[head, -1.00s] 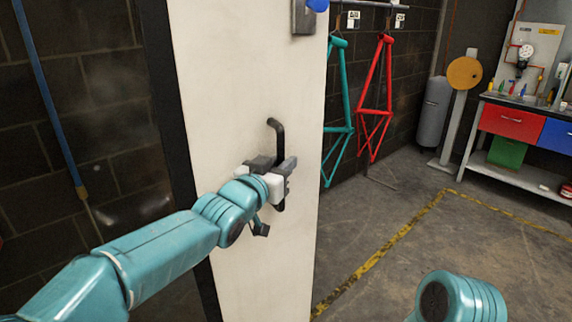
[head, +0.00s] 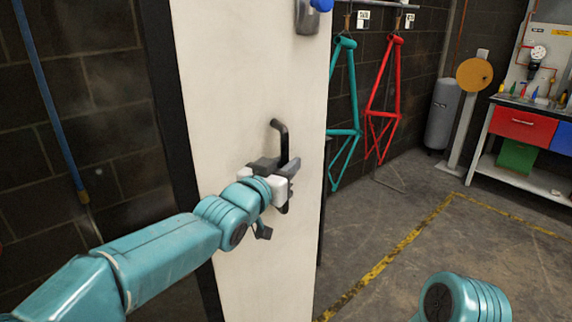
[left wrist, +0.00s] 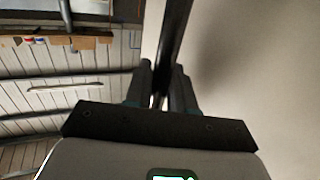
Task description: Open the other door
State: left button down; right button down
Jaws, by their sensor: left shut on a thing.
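A tall white door (head: 240,90) stands in the middle of the head view, with a dark edge along its left side. It carries a black bar handle (head: 283,138), upright with a bent top end. My left gripper (head: 283,175) is shut on the handle's lower part. In the left wrist view the fingers (left wrist: 161,85) close around the dark bar (left wrist: 176,40), with the pale door face (left wrist: 250,70) to the right. Of my right arm only a teal link (head: 465,300) shows at the bottom right; its gripper is out of view.
A teal frame (head: 345,90) and a red frame (head: 382,110) hang beyond the door's right edge. A bench with a red drawer (head: 523,123) stands at the far right. The floor with a yellow line (head: 400,248) is clear. A blue pole (head: 45,90) leans at the left.

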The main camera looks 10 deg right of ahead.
pick_arm(q)
jog(key=shift+a+f, duration=0.1)
jog(key=shift+a, duration=0.05)
jog(key=c, duration=1.1)
grip_release()
jog(key=shift+a, duration=0.2)
jog(key=shift+d, duration=0.15)
jog(key=shift+d, duration=0.1)
jog(key=b+v, duration=0.4)
jog(key=v, duration=1.2)
